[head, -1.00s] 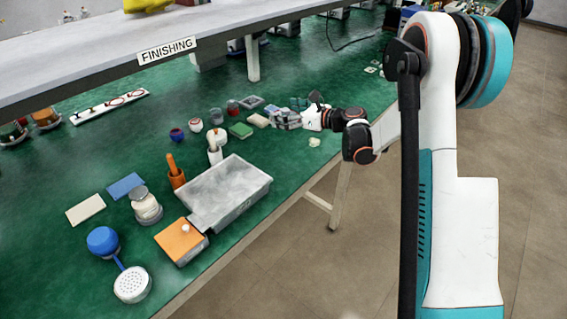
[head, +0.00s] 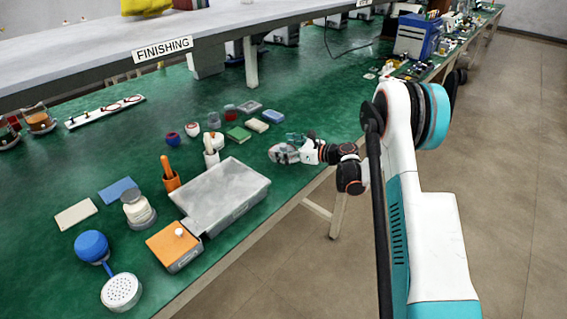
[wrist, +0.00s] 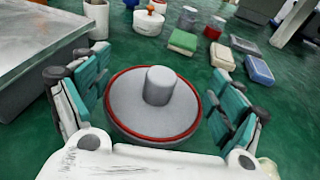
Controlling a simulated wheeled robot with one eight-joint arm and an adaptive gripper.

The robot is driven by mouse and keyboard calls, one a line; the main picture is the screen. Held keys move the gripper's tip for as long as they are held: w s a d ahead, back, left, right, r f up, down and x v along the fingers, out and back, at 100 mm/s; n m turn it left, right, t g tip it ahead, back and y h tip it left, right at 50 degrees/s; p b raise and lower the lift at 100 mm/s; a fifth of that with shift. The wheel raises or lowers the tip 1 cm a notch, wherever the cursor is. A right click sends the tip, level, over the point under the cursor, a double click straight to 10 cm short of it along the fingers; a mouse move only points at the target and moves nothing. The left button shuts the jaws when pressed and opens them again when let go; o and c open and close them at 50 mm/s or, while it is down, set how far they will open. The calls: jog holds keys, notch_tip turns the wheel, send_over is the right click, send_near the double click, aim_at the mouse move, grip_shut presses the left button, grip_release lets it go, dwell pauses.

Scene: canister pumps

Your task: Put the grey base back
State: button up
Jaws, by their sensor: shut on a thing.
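The grey base (wrist: 130,115) is a round grey disc with a red rim and a short round post in its middle. It fills the space between the two fingers in the wrist view. My gripper (wrist: 157,103) is shut on it, with teal-padded fingers at its left and right sides. In the head view my gripper (head: 290,151) holds the grey base (head: 282,154) over the green bench, near the front edge. I cannot tell whether the base touches the bench.
Green (head: 238,133), cream (head: 257,125) and blue (head: 272,116) blocks lie beyond my gripper. A large grey box (head: 222,190) is to its left. An orange box (head: 174,243) and a shower-like white head (head: 121,291) are nearer. Bare green bench lies right of the blocks.

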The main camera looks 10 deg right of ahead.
aim_at(284, 165)
jog(key=shift+f+b, duration=0.8)
jog(key=shift+f, duration=1.65)
jog(key=shift+f, duration=0.15)
jog(key=o, duration=0.9)
jog(key=p+v, duration=0.4)
jog(key=v, duration=0.6)
jog(key=shift+s+d, duration=0.15)
jog(key=shift+d, duration=0.05)
jog(key=shift+v, duration=0.8)
